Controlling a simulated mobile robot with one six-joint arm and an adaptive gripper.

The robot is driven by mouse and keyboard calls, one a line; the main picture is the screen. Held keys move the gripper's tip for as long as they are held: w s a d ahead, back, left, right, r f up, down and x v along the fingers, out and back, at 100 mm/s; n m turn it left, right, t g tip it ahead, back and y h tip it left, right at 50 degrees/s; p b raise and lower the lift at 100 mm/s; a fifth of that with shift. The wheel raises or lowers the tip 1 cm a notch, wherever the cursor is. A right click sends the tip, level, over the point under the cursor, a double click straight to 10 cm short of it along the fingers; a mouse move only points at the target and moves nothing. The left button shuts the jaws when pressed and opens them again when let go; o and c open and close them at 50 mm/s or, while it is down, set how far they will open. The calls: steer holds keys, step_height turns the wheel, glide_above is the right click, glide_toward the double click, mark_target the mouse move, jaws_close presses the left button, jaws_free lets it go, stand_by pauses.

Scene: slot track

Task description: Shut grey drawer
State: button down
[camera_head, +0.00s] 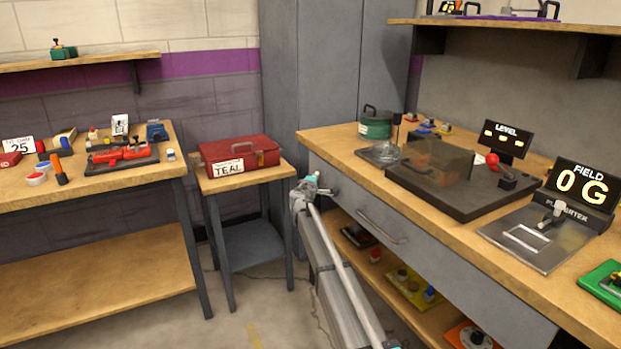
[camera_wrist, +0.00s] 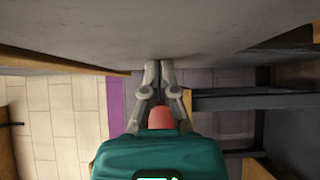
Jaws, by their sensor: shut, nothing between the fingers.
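The grey drawer (camera_head: 440,255) is set under the wooden top of the right workbench, with a bar handle (camera_head: 383,226) on its front. Its front looks close to the bench edge; I cannot tell whether a gap is left. My gripper (camera_head: 312,180) is at the far left end of the drawer front. In the wrist view my gripper (camera_wrist: 158,63) has its fingers together and empty, pointing at a broad grey face (camera_wrist: 220,30), which looks like the drawer front. The tips are at or very near this face; contact is not clear.
The right workbench (camera_head: 345,140) carries a dark device base, displays and a green pot (camera_head: 375,124). A lower shelf under the drawer holds several small items. A red toolbox (camera_head: 240,155) stands on a small table to the left. The floor between the benches is mostly clear.

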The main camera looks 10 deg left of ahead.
steer(key=shift+w+d, duration=0.15)
steer(key=s+a, duration=0.5)
steer(key=s, duration=0.7)
steer(key=shift+s, duration=0.3)
steer(key=shift+a, duration=0.1)
steer(key=shift+s, duration=0.1)
